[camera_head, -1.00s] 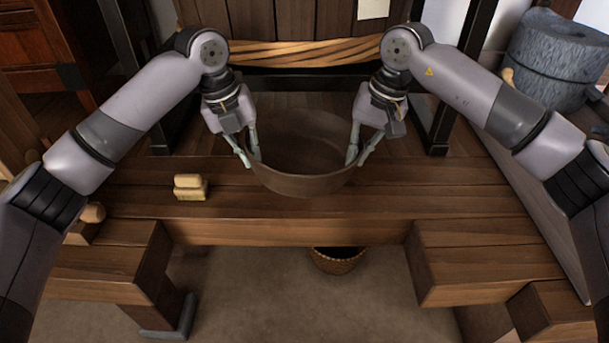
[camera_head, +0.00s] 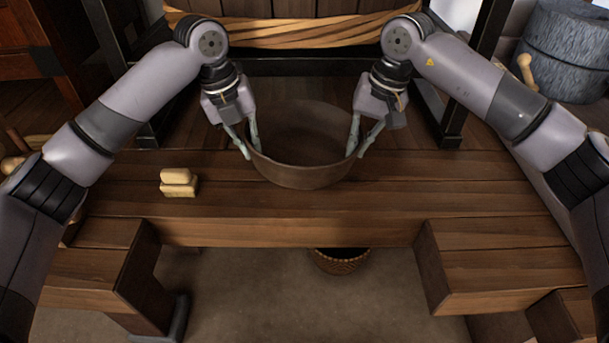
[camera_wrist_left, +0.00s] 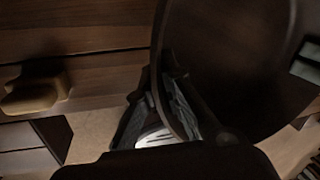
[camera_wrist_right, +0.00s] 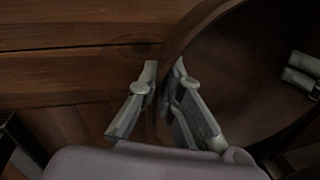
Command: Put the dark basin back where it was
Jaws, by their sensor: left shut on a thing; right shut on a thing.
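The dark basin (camera_head: 303,176) is a round, empty brown tub, held upright at the middle of the wooden bench; whether it touches the boards I cannot tell. My left gripper (camera_head: 249,150) is shut on its left rim, with one finger inside and one outside. My right gripper (camera_head: 357,150) is shut on its right rim in the same way. In the left wrist view the basin wall (camera_wrist_left: 163,75) passes between the left fingers. In the right wrist view the wall (camera_wrist_right: 178,45) runs between the right fingers (camera_wrist_right: 165,100).
The wooden bench (camera_head: 400,205) has clear boards on both sides of the basin. A small pale wooden block-like object (camera_head: 178,184) lies to the left. A woven basket (camera_head: 341,261) stands on the floor below.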

